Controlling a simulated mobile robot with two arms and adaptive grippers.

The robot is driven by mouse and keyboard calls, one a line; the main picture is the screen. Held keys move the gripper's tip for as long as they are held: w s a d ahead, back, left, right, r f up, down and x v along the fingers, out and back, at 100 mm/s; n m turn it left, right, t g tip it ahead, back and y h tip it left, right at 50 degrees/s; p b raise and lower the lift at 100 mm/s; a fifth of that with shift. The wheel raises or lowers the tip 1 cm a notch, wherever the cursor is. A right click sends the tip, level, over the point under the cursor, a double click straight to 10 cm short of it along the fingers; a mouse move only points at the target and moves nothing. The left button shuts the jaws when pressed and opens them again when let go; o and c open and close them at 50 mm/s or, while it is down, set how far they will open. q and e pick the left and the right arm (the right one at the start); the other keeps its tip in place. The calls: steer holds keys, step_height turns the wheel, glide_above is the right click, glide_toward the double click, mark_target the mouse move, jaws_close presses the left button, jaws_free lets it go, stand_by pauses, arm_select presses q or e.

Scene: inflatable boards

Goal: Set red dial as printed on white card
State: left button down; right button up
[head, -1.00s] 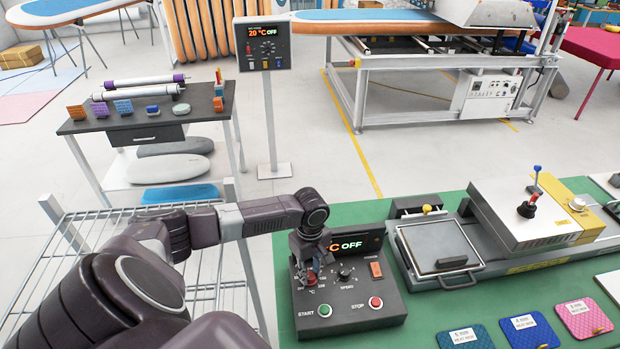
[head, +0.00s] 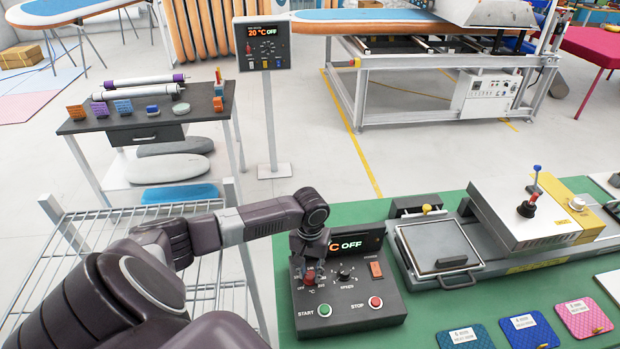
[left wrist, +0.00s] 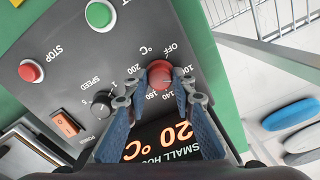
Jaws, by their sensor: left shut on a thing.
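The red dial (left wrist: 160,73) sits on a dark control box, with OFF and temperature marks around it. It also shows in the head view (head: 310,279), partly covered by my gripper. My left gripper (left wrist: 151,96) is shut on the red dial, one finger on each side. It also shows in the head view (head: 310,262), reaching down onto the box. The box's display (left wrist: 165,140) reads 20 °C in the left wrist view, and OFF shows in the head view. The dial's exact setting is unclear. A whitish flat piece (head: 611,288) is cut off at the right edge; no print is readable. My right gripper is not in view.
A black speed knob (left wrist: 103,103), an orange switch (left wrist: 64,123), a green start button (head: 325,311) and a red stop button (head: 375,302) are close by. A press (head: 440,247) stands to the right. Coloured pads (head: 528,331) lie in front; a wire rack stands left.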

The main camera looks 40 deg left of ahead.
arm_select(q)
steer(key=m, duration=0.5)
steer(key=shift+m, duration=0.3)
steer(key=m, duration=1)
steer(key=shift+m, duration=0.4)
steer(key=m, duration=0.5)
steer(key=c, duration=1.6)
jaws_free()
